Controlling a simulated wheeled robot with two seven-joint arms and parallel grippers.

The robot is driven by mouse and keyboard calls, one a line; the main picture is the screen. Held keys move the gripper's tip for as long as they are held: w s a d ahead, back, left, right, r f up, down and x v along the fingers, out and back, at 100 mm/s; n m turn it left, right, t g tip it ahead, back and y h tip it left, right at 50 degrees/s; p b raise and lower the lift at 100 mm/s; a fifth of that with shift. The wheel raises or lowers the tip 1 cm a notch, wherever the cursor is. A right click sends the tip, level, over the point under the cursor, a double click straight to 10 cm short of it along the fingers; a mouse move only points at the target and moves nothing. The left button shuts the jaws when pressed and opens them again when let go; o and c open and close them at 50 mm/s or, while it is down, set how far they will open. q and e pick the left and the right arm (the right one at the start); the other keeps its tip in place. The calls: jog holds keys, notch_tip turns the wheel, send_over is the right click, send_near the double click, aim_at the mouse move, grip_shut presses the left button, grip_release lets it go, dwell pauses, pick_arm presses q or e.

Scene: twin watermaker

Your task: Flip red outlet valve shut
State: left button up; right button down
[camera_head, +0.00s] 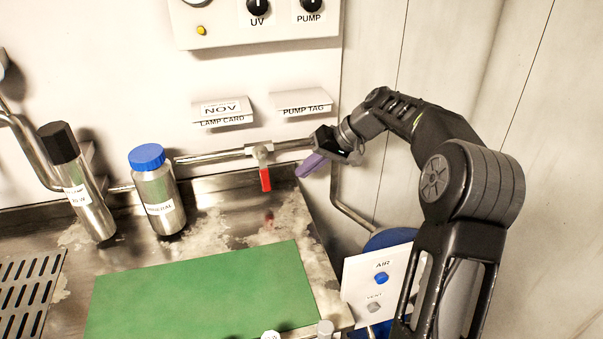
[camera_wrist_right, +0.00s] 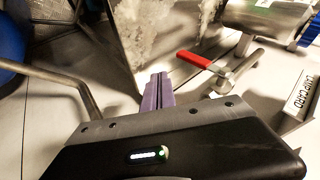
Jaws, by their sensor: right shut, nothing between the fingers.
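The red outlet valve handle (camera_head: 265,179) hangs down from the valve body (camera_head: 260,151) on a horizontal pipe at the back wall, so it lies across the pipe. My right gripper (camera_head: 308,166), with purple fingers, is just right of the handle and apart from it. In the right wrist view the purple fingers (camera_wrist_right: 158,93) are shut together and empty. The red handle (camera_wrist_right: 198,60) lies up and to the right of their tips there, with a visible gap. My left gripper is not in view.
A blue-capped bottle (camera_head: 158,200) and a black-capped bottle (camera_head: 90,200) stand left of the valve. A lamp card holder (camera_head: 222,112) and a pump tag holder (camera_head: 301,105) jut out above. A green mat (camera_head: 205,292) lies in front. An AIR panel (camera_head: 378,282) is at lower right.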

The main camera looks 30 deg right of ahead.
jog(key=v, duration=0.7)
jog(key=shift+s+d, duration=0.35)
